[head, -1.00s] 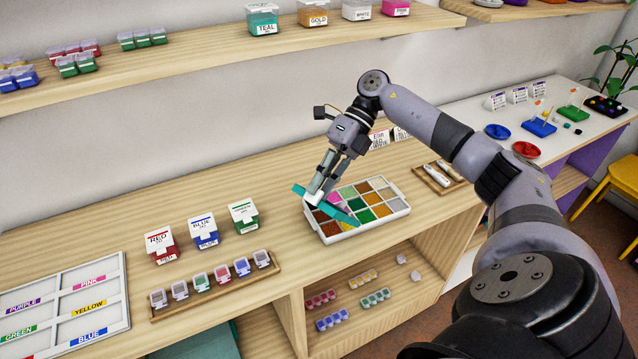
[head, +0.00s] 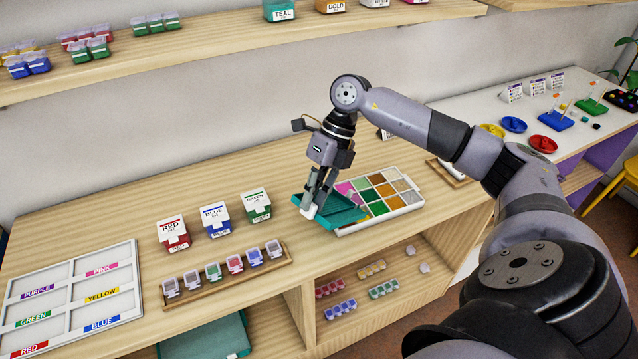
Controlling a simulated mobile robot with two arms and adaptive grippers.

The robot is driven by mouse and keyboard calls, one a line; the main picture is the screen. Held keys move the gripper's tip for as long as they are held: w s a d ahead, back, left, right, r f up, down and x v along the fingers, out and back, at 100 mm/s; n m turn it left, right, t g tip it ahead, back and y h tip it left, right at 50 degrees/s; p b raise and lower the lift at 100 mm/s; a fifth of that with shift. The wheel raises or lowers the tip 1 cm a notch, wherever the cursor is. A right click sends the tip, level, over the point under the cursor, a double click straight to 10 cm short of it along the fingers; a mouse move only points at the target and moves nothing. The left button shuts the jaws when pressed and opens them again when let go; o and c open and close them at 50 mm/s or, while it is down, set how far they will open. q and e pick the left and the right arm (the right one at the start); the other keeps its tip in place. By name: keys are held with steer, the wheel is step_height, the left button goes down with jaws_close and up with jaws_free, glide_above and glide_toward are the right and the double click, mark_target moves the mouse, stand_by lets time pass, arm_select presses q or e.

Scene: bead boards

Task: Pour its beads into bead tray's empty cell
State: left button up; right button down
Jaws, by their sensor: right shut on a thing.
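My right gripper (head: 312,205) is shut on a teal tray (head: 342,211) by its left end, with the fingers pointing down. The teal tray is close to level, low at the left end of the bead tray. I see no beads in it, but its inside is small in view. The white bead tray (head: 388,217) has cells of pink, green, orange, brown and grey beads. The teal tray hides its left cells, so I cannot tell whether the empty cell is filled. My left gripper is not in view.
Red (head: 172,233), blue (head: 215,219) and green (head: 255,204) labelled boxes stand left, behind a wooden tray (head: 232,282) of small lidded boxes. A white sorting board (head: 135,297) lies far left. A shelf (head: 200,52) runs above. Bare wood lies behind the boxes.

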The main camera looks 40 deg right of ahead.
mark_target(303, 214)
steer(key=a+f+h, duration=0.2)
steer(key=shift+s+a+f, duration=0.1)
steer(key=shift+a+f, duration=0.1)
steer(key=shift+a, duration=0.1)
steer(key=shift+a+r+t+h+p, duration=0.15)
steer(key=shift+a+r+h+p, duration=0.1)
steer(key=shift+a+h+p, duration=0.45)
steer(key=shift+a+r+t+h+p, duration=0.2)
steer(key=shift+a+h+p, duration=0.3)
steer(key=shift+a+h, duration=0.25)
steer(key=shift+d+f, duration=0.1)
